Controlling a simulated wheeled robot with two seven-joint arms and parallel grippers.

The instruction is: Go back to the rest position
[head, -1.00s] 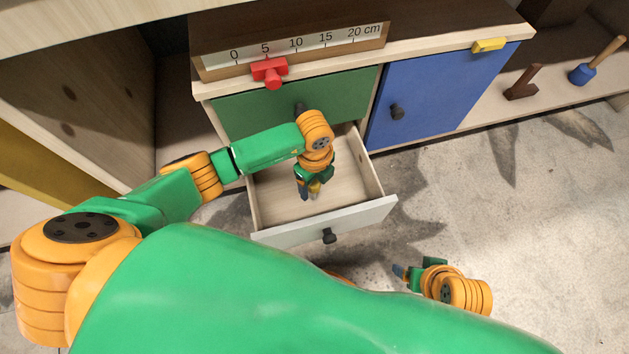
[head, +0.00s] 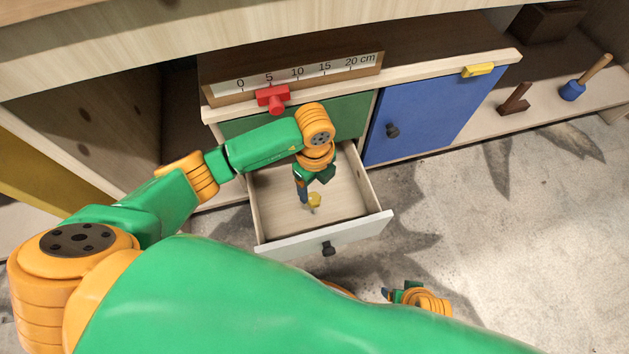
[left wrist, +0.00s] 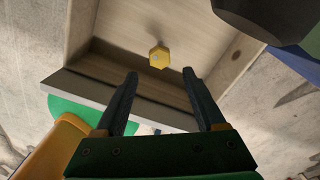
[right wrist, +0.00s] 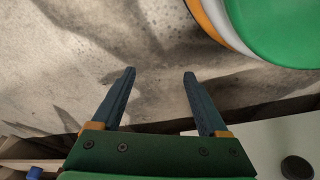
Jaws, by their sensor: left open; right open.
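My left gripper (head: 309,193) is open and empty above the pulled-out drawer (head: 324,238). A small yellow piece (head: 314,201) stands on the drawer floor just beyond its fingertips. In the left wrist view, the yellow piece (left wrist: 159,57) shows ahead of the two spread fingers (left wrist: 160,74), apart from both. My right gripper (head: 390,294) is low at the right in the head view, partly hidden by my own body. In the right wrist view, its fingers (right wrist: 160,74) are spread with only floor between them.
The cabinet has a green front (head: 347,119), a blue door (head: 433,110) with a dark knob, and a scale (head: 300,78) with a red slider (head: 271,97) on top. A yellow block (head: 478,70) sits at the edge. Floor to the right is clear.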

